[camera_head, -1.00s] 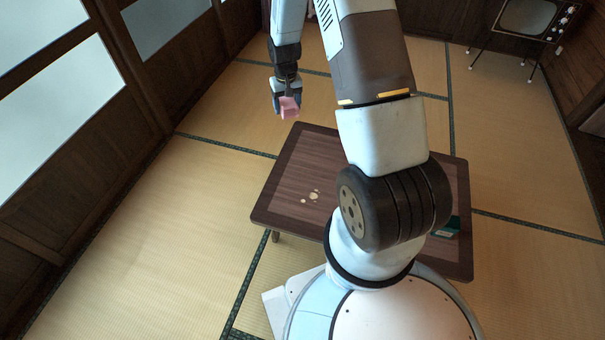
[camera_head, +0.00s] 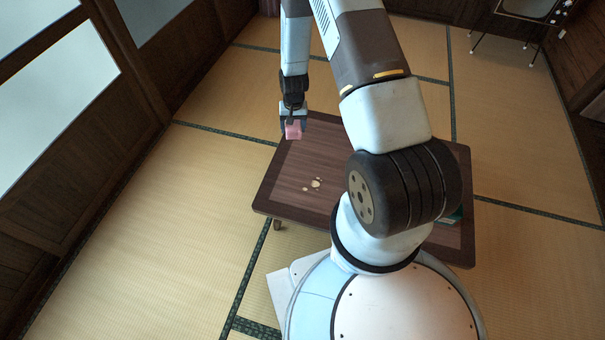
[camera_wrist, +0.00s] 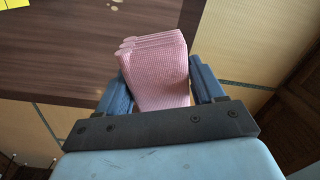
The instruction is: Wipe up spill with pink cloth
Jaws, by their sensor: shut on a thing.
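My gripper (camera_head: 293,122) is shut on the folded pink cloth (camera_head: 293,131). In the head view they are over the far left corner of the low dark wooden table (camera_head: 290,190). The wrist view shows the pink cloth (camera_wrist: 158,75) between the two blue-grey fingers (camera_wrist: 160,92). The spill (camera_head: 315,184) is a few small pale spots on the table top, nearer to my base than the cloth. Spots of the spill also show at the top of the wrist view (camera_wrist: 115,3). My arm hides the middle of the table.
A green item (camera_head: 455,216) on the right of the table is partly hidden by my arm. A yellow item (camera_wrist: 14,4) shows at the wrist view's top left. An old television (camera_head: 530,8) stands at the back right. Tatami floor around the table is clear.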

